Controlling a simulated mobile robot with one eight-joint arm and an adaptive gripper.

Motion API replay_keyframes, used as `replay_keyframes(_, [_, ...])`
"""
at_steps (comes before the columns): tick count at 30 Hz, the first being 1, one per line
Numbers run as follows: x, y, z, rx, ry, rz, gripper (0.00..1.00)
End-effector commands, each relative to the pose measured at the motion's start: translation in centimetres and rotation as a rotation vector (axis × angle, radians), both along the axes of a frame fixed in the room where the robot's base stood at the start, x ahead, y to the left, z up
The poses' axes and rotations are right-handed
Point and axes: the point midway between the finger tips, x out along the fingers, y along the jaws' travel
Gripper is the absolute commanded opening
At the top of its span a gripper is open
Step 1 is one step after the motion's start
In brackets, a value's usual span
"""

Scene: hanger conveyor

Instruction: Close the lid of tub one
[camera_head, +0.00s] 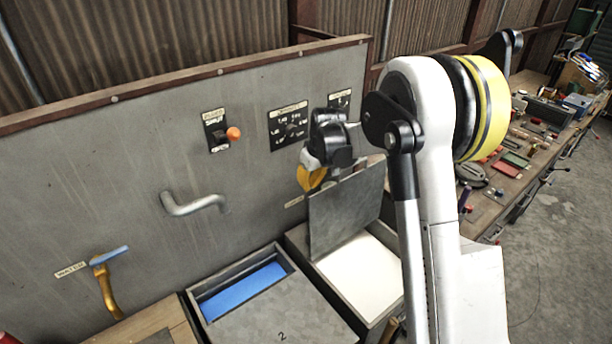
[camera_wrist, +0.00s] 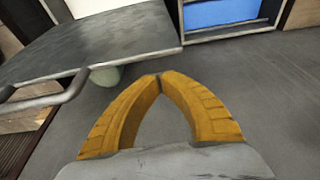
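The tub with white contents (camera_head: 362,275) stands at the right. Its grey lid (camera_head: 345,212) is raised, standing steeply near the wall panel. I see no number on this tub. My gripper (camera_head: 311,179) is near the lid's upper left edge, close to the panel. In the wrist view, my gripper's yellow fingers (camera_wrist: 160,76) meet at the tips with nothing between them. The lid (camera_wrist: 110,45) with its bar handle (camera_wrist: 48,103) is at upper left, apart from the fingertips. My arm hides part of the tub's right side.
A tub marked 2 (camera_head: 268,318) is on the left, partly uncovered over blue contents (camera_head: 243,291). The grey panel (camera_head: 120,160) carries an orange-knobbed switch (camera_head: 233,133), a dial (camera_head: 291,130), a bent grey handle (camera_head: 195,204) and a water tap (camera_head: 106,280). A cluttered bench (camera_head: 520,165) stands right.

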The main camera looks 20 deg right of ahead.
Motion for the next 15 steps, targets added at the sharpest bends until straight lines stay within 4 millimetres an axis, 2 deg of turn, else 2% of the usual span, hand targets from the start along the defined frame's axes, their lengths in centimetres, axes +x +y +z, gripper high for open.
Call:
replay_keyframes(6, [-1.5, -0.5, 0.1, 0.000, 0.000, 0.001, 0.00])
replay_keyframes(15, [-1.6, -0.6, 0.1, 0.000, 0.000, 0.001, 0.00])
